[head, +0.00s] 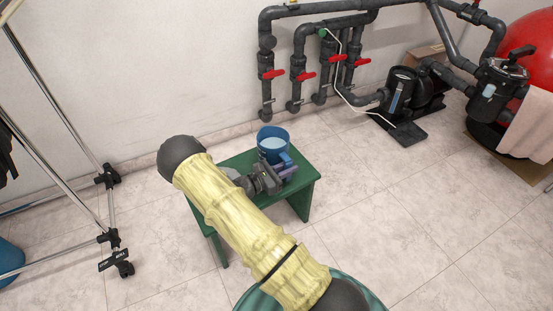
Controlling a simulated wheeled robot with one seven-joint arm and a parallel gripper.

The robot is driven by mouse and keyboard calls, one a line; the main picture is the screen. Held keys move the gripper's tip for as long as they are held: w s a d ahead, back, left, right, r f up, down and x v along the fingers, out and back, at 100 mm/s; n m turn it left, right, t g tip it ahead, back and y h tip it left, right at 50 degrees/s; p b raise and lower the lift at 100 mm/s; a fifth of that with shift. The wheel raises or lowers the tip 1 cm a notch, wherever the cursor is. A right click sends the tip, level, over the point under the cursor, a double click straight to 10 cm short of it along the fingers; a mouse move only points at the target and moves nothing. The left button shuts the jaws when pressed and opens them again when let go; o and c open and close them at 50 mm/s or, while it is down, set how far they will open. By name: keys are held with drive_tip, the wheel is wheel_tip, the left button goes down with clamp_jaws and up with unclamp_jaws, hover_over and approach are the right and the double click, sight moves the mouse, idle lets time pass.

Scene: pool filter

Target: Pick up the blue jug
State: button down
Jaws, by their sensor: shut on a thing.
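The blue jug (271,135) stands upright on a small green stool (303,190) in the middle of the head view. Its inside looks pale, and a blue handle part shows at its lower right. My gripper (284,169) is at the near side of the jug, shut on what looks like its handle. The fingers hide part of the handle and the jug's lower side. I cannot tell whether the jug's base touches the stool top.
Grey pipes with red valve handles (336,58) run along the wall behind. A pump (403,92) and filter (496,88) stand at the right. A wheeled metal rack (110,205) is at the left. Tiled floor right of the stool is clear.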

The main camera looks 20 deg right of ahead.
drive_tip(key=shift+r, duration=0.15)
wheel_tip(320, 180, up, 10)
drive_tip(key=p, duration=0.5)
idle(0.6)
drive_tip(key=shift+r, duration=0.25)
drive_tip(key=a+r+n+t+y+p, duration=0.5)
drive_tip(key=r+y+p, duration=0.1)
drive_tip(key=r+p, duration=1)
drive_tip(key=a+r+n+t+y+p, duration=0.5)
drive_tip(key=r+p, duration=1.1)
drive_tip(key=p, duration=0.7)
drive_tip(key=w+a+r+n+t+y+p, duration=0.1)
drive_tip(key=a+r+n+t+y+p, duration=0.4)
drive_tip(key=r+p, duration=1.2)
drive_tip(key=n+t+y+p, duration=0.1)
drive_tip(key=y+p, duration=0.1)
drive_tip(key=shift+a+n+p, duration=0.35)
drive_tip(key=shift+n+p, duration=0.05)
drive_tip(key=shift+w+d+f, duration=0.1)
